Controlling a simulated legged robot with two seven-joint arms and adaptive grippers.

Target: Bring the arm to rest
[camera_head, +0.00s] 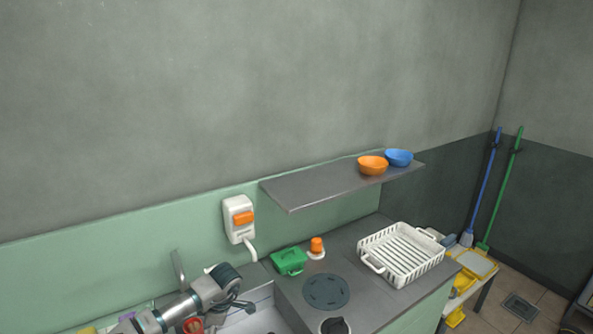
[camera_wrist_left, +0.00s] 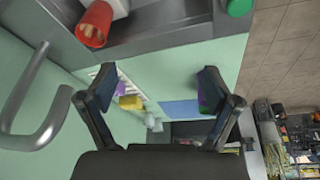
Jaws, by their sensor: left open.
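My left arm comes in from the lower left in the head view, and its gripper (camera_head: 238,303) is over the sink area, small and partly turned away. In the left wrist view my left gripper (camera_wrist_left: 157,85) is open, its two dark fingers wide apart with nothing held between them. My right arm and gripper are in neither view.
A curved metal faucet (camera_wrist_left: 42,105) stands left of the fingers; a red cup (camera_wrist_left: 93,24) is above them. The counter holds a green box (camera_head: 289,261), an orange-topped item (camera_head: 316,246) and a white rack (camera_head: 372,264). A shelf (camera_head: 310,187) overhangs it. The wall above is clear.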

